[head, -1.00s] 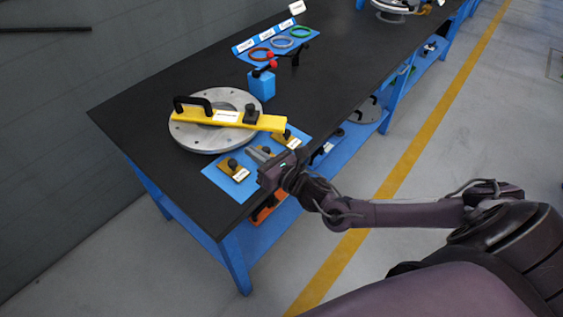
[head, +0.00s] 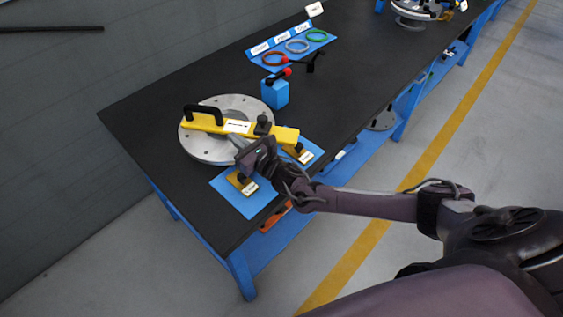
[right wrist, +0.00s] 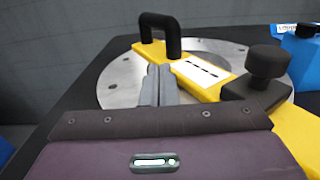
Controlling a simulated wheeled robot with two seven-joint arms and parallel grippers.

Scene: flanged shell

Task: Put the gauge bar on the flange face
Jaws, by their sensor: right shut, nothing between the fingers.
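The yellow gauge bar (head: 207,122) lies across the round grey flange face (head: 203,151), with its right end out past the rim. It has a black handle and a black knob, and it also shows in the right wrist view (right wrist: 208,92). My right gripper (head: 239,145) is shut and empty, at the near edge of the bar, between the handle and the knob. In the right wrist view its closed fingers (right wrist: 159,86) point at the bar over the flange (right wrist: 120,84). I cannot tell whether they touch the bar. My left gripper is not in view.
A blue mat (head: 239,200) with small yellow blocks lies in front of the flange, partly under my right arm. The table's left part is clear.

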